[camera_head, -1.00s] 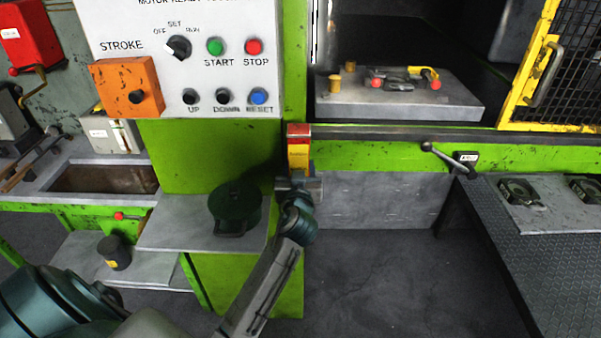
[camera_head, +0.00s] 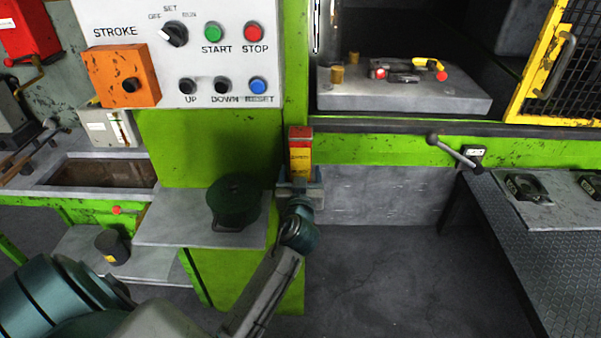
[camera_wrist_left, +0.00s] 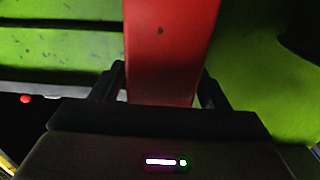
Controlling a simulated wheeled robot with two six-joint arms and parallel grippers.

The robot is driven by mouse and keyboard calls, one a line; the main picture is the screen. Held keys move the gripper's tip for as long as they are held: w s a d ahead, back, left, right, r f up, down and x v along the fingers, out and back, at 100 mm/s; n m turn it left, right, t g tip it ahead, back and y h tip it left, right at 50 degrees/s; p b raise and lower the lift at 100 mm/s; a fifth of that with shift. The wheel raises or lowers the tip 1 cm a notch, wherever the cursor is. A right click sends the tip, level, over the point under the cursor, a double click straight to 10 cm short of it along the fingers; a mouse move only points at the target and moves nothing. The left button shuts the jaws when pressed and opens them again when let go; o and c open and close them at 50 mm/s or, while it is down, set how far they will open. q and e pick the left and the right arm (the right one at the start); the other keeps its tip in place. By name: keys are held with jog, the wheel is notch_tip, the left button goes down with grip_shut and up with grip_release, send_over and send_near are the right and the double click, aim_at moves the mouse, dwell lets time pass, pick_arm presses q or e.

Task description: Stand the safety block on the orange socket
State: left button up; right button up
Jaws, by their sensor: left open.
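The safety block (camera_head: 300,151), red at the top with a yellow part below, stands upright at the green press column. My left gripper (camera_head: 300,175) is at its lower part, with the arm reaching up from below. In the left wrist view the red face of the block (camera_wrist_left: 170,50) lies between the two fingers (camera_wrist_left: 163,85), one on each side. The jaws are open around it, and a small gap shows at the left finger. The block's lower end is hidden by the gripper. I cannot make out an orange socket. My right gripper is out of view.
An orange box (camera_head: 121,77) sits on the white control panel (camera_head: 185,95). A dark green pot (camera_head: 233,203) stands on the shelf left of my arm. The press bed (camera_head: 405,98) carries tools and short brass posts. A yellow mesh guard (camera_head: 530,75) is at right.

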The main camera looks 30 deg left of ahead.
pick_arm(q)
jog(key=shift+b+v, duration=1.55)
jog(key=shift+v, duration=4.15)
jog(key=w+d+f+m+g+h, duration=0.1)
jog(key=w+d+f+m+h, duration=0.1)
jog(key=f, duration=0.8)
jog(key=w+d+f+m+g+h, duration=0.1)
jog(key=d+f+m+h, duration=0.1)
jog(key=f, duration=0.8)
jog(key=s+d+f+m+g+h, duration=0.15)
jog(key=s+f, duration=0.25)
jog(key=f, duration=0.8)
jog(key=s+d+f+m+g+h, duration=0.1)
jog(key=s+f+g+h, duration=0.15)
jog(key=f, duration=0.95)
jog(key=s+a+f+g, duration=0.3)
jog(key=s+f+g, duration=0.2)
jog(key=s+f, duration=1.35)
jog(key=s+a+f+g, duration=0.1)
jog(key=s+a+f, duration=0.1)
jog(key=s, duration=0.8)
jog(key=s+a+f+g, duration=0.2)
jog(key=s+f, duration=0.2)
jog(key=s, duration=0.5)
jog(key=shift+s+a+f, duration=0.25)
jog(key=shift+s+a, duration=0.1)
jog(key=shift+a, duration=0.05)
jog(key=shift+w, duration=0.1)
